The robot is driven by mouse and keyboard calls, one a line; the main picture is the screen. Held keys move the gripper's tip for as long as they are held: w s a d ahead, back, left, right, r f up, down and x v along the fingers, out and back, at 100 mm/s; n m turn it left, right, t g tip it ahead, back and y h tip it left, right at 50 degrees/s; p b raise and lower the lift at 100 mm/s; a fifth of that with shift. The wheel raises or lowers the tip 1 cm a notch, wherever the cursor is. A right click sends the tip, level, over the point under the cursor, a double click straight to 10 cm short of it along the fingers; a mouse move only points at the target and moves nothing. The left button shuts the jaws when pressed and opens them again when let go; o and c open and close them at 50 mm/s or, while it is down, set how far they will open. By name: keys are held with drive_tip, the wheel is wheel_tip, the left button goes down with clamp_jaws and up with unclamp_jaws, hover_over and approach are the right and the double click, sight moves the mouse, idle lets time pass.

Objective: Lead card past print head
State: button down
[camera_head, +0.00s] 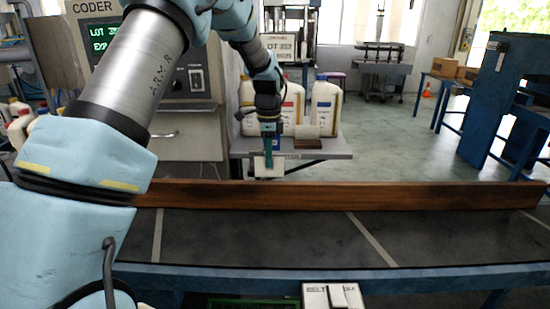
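My gripper (268,152) is near the middle of the head view, pointing down above the wooden rail. Its teal fingers appear shut on a white card (261,168), which hangs below the fingertips just behind the rail. Whether the card touches anything is unclear. A coder cabinet (180,115) stands behind my arm, with a green-lit display reading "LOT" and "EXP". Just right of the gripper is a pale round part (306,131) above a dark brown block (308,144); I cannot tell whether either is the print head.
A wooden rail (400,196) runs along the back of a dark conveyor belt (290,236), whose visible surface is clear. Behind are a grey shelf (334,149) and white jugs (326,105). A blue upright panel (495,95) stands at right.

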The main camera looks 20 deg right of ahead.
drive_tip(key=shift+w+a, duration=0.3)
drive_tip(key=shift+a, duration=0.35)
drive_tip(key=shift+w+a, duration=0.3)
drive_tip(key=shift+a, duration=0.3)
drive_tip(key=shift+w+a, duration=0.3)
drive_tip(key=shift+a, duration=0.35)
drive_tip(key=shift+w+a+p, duration=0.1)
drive_tip(key=shift+a+p, duration=0.05)
drive_tip(key=shift+p, duration=0.15)
drive_tip(key=shift+w+a+p, duration=0.2)
drive_tip(key=shift+w+a, duration=0.3)
drive_tip(key=shift+a, duration=0.6)
drive_tip(key=shift+w+a+p, duration=0.2)
drive_tip(key=shift+w+a, duration=0.3)
drive_tip(key=shift+a, duration=0.55)
drive_tip(key=shift+w+a+p, duration=0.2)
drive_tip(key=shift+w+a, duration=0.3)
drive_tip(key=shift+a, duration=0.6)
drive_tip(key=s+a+r+p, duration=0.3)
drive_tip(key=s+r, duration=0.3)
drive_tip(key=shift+s, duration=0.2)
